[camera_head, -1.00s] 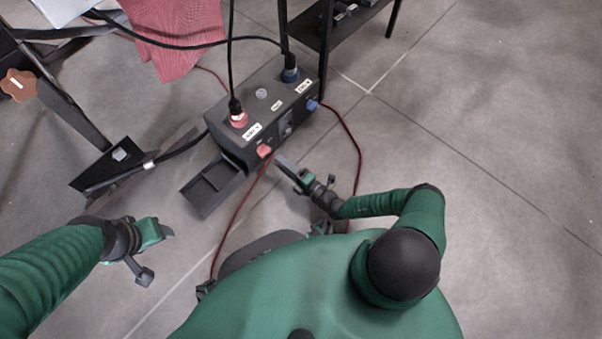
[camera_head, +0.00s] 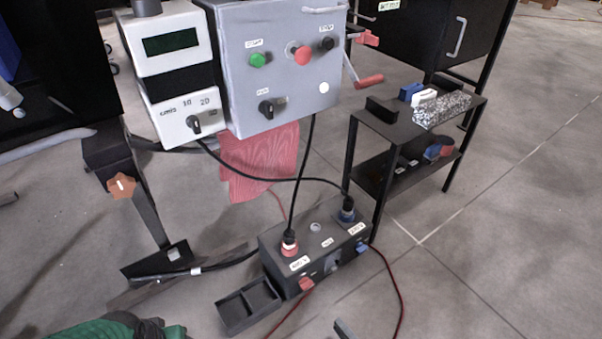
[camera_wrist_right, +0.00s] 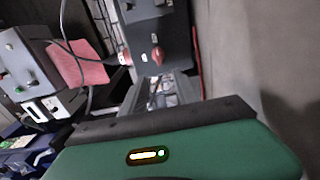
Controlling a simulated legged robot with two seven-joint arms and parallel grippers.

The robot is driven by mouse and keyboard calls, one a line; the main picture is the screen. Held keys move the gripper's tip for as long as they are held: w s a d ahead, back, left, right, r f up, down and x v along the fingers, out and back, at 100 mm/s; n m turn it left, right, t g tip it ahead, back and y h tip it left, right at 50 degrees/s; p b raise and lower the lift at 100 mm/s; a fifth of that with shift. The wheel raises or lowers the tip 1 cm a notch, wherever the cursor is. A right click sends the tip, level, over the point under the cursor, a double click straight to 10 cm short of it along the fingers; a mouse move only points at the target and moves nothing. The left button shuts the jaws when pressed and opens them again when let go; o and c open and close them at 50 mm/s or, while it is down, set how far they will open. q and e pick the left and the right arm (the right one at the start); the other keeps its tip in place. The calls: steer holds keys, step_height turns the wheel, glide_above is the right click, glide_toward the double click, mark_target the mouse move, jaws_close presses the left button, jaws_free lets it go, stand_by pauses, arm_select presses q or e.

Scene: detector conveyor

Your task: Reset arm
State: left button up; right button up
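My right gripper (camera_head: 343,330) shows only as a small dark finger tip at the bottom edge of the head view, in front of the black power box (camera_head: 318,245). Its opening and any contents are hidden. In the right wrist view the green and black hand housing fills the bottom, with the box (camera_wrist_right: 158,35) beyond it. My left arm (camera_head: 95,328) comes in at the bottom left of the head view. Only the top of its wrist and hand shows, so the state of its fingers is hidden.
A grey control panel (camera_head: 282,90) with buttons hangs at the top. A white display unit (camera_head: 165,85) stands beside it. A red cloth (camera_head: 258,165) hangs below. A black open tray (camera_head: 248,308) adjoins the box. A black shelf (camera_head: 400,130) stands right. The right floor is clear.

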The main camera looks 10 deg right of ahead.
steer(key=s+a+r+n+g+y+p, duration=0.1)
steer(key=s+r+n+g+y+p, duration=0.15)
steer(key=r+n+g, duration=0.9)
steer(key=s+a+r+n+g+y+p, duration=0.1)
steer(key=s+r+n+g+p, duration=0.4)
steer(key=n, duration=1.1)
step_height(320, 180, up, 66)
steer(key=w+a+n+t+h+p, duration=0.1)
steer(key=n+h+p, duration=0.9)
steer(key=n+p, duration=1.2)
steer(key=t+p, duration=0.1)
steer(key=p, duration=1.8)
steer(key=shift+w+f, duration=0.2)
steer(key=shift+w, duration=0.05)
steer(key=shift+a+t, duration=0.1)
steer(key=shift+t, duration=0.15)
